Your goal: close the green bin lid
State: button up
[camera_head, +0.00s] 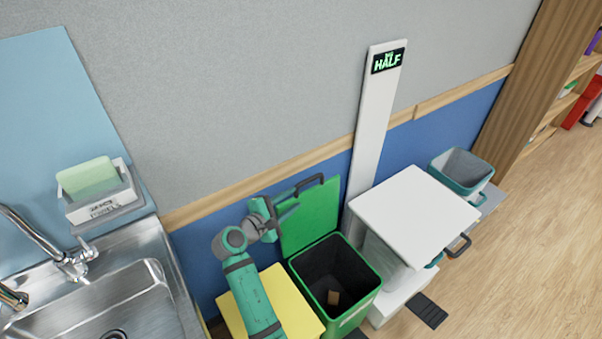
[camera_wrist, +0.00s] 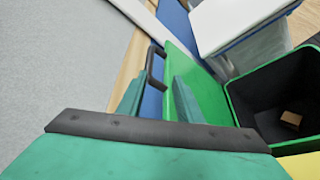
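The green bin (camera_head: 357,317) stands on the floor by the wall, its dark inside open to view. It also shows in the wrist view (camera_wrist: 232,106). Its green lid (camera_head: 318,213) stands raised at the back, with a dark handle (camera_head: 309,184) along its top edge. In the wrist view the lid (camera_wrist: 205,90) and handle (camera_wrist: 152,68) lie beyond my fingers. My gripper (camera_head: 287,205) is at the lid's left side, near the handle. In the wrist view its two fingers (camera_wrist: 157,98) are apart, with nothing visibly held. Whether a finger touches the lid is unclear.
A small brown block (camera_head: 334,298) lies inside the bin. A white-lidded bin (camera_head: 415,215) stands close on the right, a yellow surface (camera_head: 290,295) on the left, under my arm. A sink (camera_head: 95,305) is farther left. A white post (camera_head: 372,130) rises behind.

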aim_at(305, 183)
jog(key=shift+h, duration=0.3)
jog(key=x, duration=0.3)
jog(key=r+x, duration=0.1)
jog(key=x, duration=0.3)
jog(key=w+r+x, duration=0.1)
jog(key=x, duration=0.3)
jog(key=shift+a, duration=0.25)
jog(key=shift+w+f, duration=0.1)
jog(key=shift+c, duration=0.6)
